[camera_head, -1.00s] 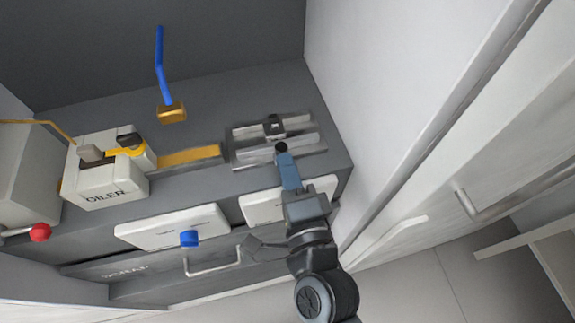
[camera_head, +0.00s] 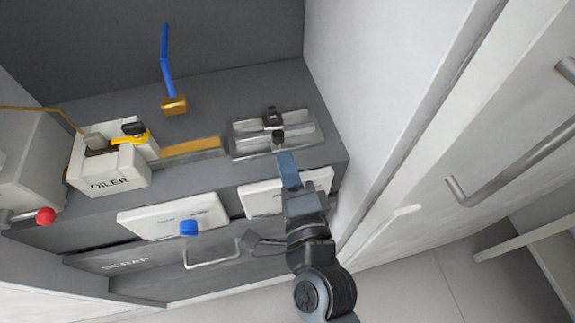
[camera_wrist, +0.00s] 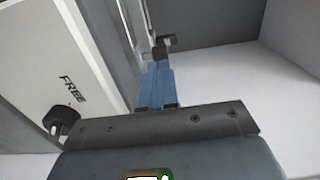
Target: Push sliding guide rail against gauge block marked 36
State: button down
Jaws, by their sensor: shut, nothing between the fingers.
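The rail fixture (camera_head: 243,146) is a set of grey metal bars on the dark bench top. Its front bar is the sliding guide rail (camera_head: 300,140), with a black knob (camera_head: 278,136) on it. A small dark block (camera_head: 272,117) sits just behind the knob, touching or nearly touching; I read no 36 on it. My gripper (camera_head: 284,154) is shut and empty, its blue fingers at the front of the fixture, close to the knob. In the wrist view my fingers (camera_wrist: 157,70) point at the knob (camera_wrist: 160,52); contact is unclear.
A blue lever (camera_head: 166,65) stands behind. A white wall (camera_head: 350,90) closes the right side.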

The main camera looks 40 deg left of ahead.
jog(key=b+v, duration=0.3)
jog(key=v, duration=0.8)
dwell(0.7)
jog(key=s+d+f+n+t+h, duration=0.1)
jog(key=s+d+t+h, duration=0.2)
jog(key=d, duration=0.7)
jog(key=s+d+f+n+h, duration=0.25)
jog(key=d+h, duration=0.25)
jog(key=d, duration=0.6)
jog(key=s+d+r+n+h, duration=0.4)
jog(key=s+d+r+h, duration=0.1)
jog(key=s+d, duration=0.5)
jog(key=s+r, duration=0.1)
jog(key=s, duration=0.1)
jog(key=shift+s+d+r+h, duration=0.2)
jog(key=shift+s+r+h, duration=0.1)
jog(key=shift+s+h, duration=0.1)
